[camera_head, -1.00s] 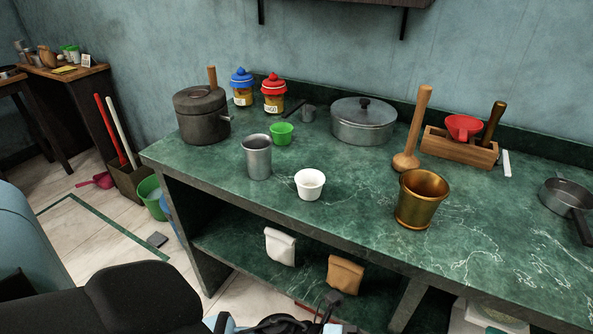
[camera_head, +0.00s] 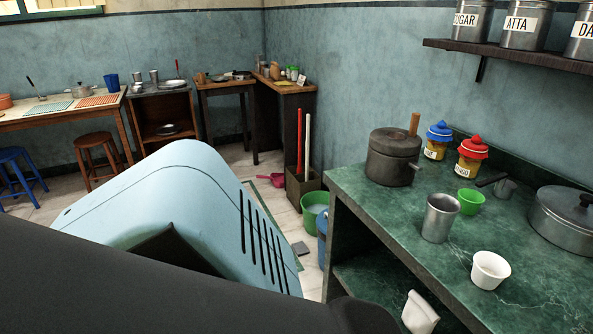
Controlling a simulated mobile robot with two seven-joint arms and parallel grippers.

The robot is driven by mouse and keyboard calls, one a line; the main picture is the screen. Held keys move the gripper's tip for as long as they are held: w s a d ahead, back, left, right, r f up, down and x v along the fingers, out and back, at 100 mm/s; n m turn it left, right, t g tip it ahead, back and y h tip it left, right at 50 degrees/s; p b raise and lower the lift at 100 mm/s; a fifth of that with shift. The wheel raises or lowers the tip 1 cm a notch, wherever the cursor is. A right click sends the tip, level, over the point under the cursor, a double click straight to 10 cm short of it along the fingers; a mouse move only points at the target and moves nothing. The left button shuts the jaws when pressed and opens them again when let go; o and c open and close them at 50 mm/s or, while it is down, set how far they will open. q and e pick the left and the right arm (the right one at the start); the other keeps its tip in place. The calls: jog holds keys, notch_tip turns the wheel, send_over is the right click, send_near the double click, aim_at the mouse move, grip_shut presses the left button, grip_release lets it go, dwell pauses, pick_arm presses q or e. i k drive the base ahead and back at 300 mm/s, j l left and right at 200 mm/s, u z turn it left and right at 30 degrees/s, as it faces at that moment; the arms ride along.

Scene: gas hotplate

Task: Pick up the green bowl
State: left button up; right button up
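The green bowl (camera_head: 469,201) is small and stands upright on the green marble counter (camera_head: 385,205) at the right. It is just right of a metal tumbler (camera_head: 440,218) and in front of the red-lidded jar (camera_head: 471,156). Nothing holds it. Neither of my grippers shows in the head view. A large part of my own body, pale blue and black, fills the lower left and hides the floor there.
A white cup (camera_head: 490,270) stands nearer the counter's front. A dark pot (camera_head: 392,157) is at the counter's left end, and a lidded pan (camera_head: 566,220) is at the right. A green bucket (camera_head: 314,214) stands on the floor beside the counter.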

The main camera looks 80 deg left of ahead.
aim_at(471, 200)
jog(key=u, duration=1.2)
